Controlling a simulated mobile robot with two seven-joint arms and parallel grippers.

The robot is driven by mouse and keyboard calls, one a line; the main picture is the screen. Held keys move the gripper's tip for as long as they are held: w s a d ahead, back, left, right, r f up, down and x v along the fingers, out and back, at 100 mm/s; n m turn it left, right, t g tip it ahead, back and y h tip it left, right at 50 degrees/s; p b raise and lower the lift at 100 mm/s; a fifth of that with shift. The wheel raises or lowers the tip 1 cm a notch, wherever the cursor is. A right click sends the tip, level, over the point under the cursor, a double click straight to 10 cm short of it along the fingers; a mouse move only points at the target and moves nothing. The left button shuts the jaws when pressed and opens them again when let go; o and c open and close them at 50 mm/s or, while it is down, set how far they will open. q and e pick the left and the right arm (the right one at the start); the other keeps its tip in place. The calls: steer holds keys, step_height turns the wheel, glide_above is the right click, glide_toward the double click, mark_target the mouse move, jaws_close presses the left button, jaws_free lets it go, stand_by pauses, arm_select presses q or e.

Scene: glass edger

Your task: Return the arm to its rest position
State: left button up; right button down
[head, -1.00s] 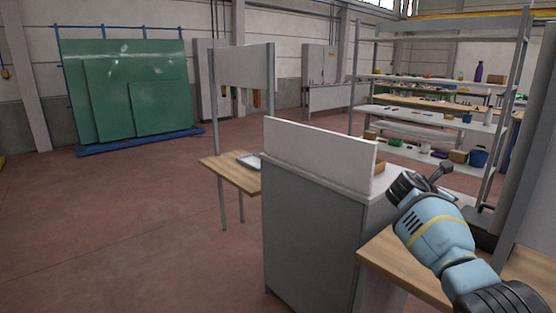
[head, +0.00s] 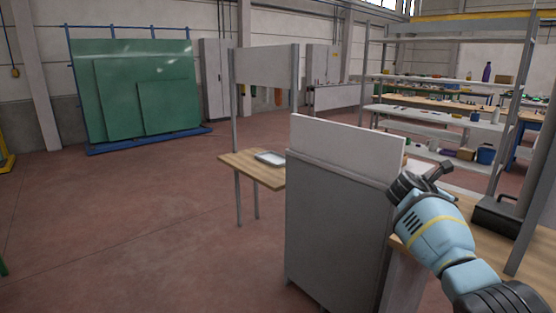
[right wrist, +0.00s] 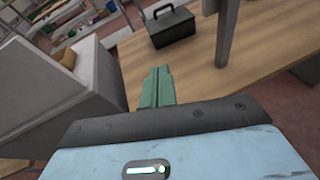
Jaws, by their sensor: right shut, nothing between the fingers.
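My right arm, light blue with a yellow band, comes in at the lower right of the head view. My right gripper (head: 441,171) is at its far end, in front of the grey cabinet's right side and the wooden table (head: 463,246). In the right wrist view its green fingers (right wrist: 157,86) are together with nothing between them. They appear above the wooden tabletop (right wrist: 195,65); the height is hard to tell. My left gripper is not in view.
A grey cabinet with a white back panel (head: 345,147) stands close in front. A black toolbox (head: 499,217) sits on the wooden table, also seen in the right wrist view (right wrist: 171,26). Shelving (head: 430,117) stands behind. Open floor (head: 130,220) lies left, before green glass sheets (head: 138,90).

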steer(key=s+a+f+m+t+y, duration=0.1)
steer(key=s+a+f+y, duration=0.15)
steer(key=f, duration=0.75)
steer(key=s+a+f+m+t+y, duration=0.1)
steer(key=a+f, duration=0.3)
steer(key=f, duration=0.6)
steer(key=s+a+f+m+y, duration=0.2)
steer(key=s+a+f, duration=0.3)
steer(key=f, duration=0.4)
steer(key=s+a+f+m+y, duration=0.2)
steer(key=s+a+f+y, duration=0.1)
steer(key=s+f, duration=0.55)
steer(key=s+a+f+m+y, duration=0.2)
steer(key=s+a+f+m, duration=0.15)
steer(key=s, duration=0.45)
steer(key=s+a+f+m+y, duration=0.1)
steer(key=s+a+f+m, duration=0.15)
steer(key=s+f, duration=0.45)
steer(key=s+a+r+m+y, duration=0.1)
steer(key=s+m, duration=0.1)
steer(key=s, duration=0.5)
steer(key=s+a+r+m+y, duration=0.1)
steer(key=s+a+r+m, duration=0.1)
steer(key=s, duration=0.6)
steer(key=s+a+r+m+y, duration=0.1)
steer(key=s+r+m, duration=0.1)
steer(key=s+m, duration=0.2)
steer(key=s, duration=0.3)
steer(key=shift+s+a+r, duration=0.15)
steer(key=shift+s+a, duration=0.15)
